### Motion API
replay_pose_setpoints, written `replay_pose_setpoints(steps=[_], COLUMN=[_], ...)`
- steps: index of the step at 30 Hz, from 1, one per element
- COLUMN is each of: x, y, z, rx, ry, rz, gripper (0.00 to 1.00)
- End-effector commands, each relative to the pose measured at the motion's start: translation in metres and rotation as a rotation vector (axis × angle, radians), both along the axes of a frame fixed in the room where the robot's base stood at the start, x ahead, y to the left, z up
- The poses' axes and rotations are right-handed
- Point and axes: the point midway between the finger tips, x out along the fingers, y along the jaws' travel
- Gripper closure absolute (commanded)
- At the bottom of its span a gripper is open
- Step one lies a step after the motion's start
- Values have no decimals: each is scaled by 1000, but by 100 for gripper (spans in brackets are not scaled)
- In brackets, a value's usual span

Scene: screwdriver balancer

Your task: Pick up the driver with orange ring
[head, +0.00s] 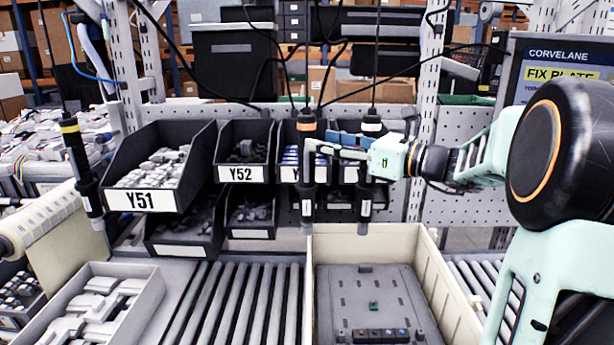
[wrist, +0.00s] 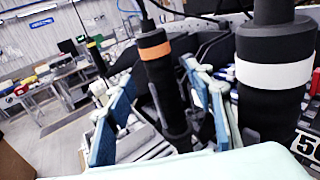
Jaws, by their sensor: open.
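The driver with the orange ring (head: 306,170) hangs upright on a cable, black with an orange band near its top. In the wrist view the orange-ringed driver (wrist: 158,70) stands between the two blue-padded fingers. My gripper (head: 318,146) is open and reaches in from the right, its fingers level with the driver's upper body just below the ring. In the wrist view my gripper (wrist: 160,112) shows a gap beside the driver; exact contact cannot be told.
A white-ringed driver (head: 365,190) hangs close on the right, near my gripper; it looms large in the wrist view (wrist: 272,75). A yellow-ringed driver (head: 78,160) hangs far left. Part bins (head: 142,201) stand behind. A cream crate (head: 448,290) and rollers (head: 235,300) lie below.

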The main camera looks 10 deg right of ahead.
Motion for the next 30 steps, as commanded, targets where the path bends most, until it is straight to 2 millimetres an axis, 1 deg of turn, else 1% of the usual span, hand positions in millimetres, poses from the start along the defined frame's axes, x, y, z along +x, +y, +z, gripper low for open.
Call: replay_pose_setpoints(steps=[1,3,7,12,18,30], x=[7,17,31,39,39,39], y=[9,18,32,39,39,39], z=[1,2,1,1,0,0], rx=[2,1,1,0,0,0], ry=[1,-1,1,0,0,0], rz=[4,4,3,0,0,0], gripper=[51,51,51,51,51,95])
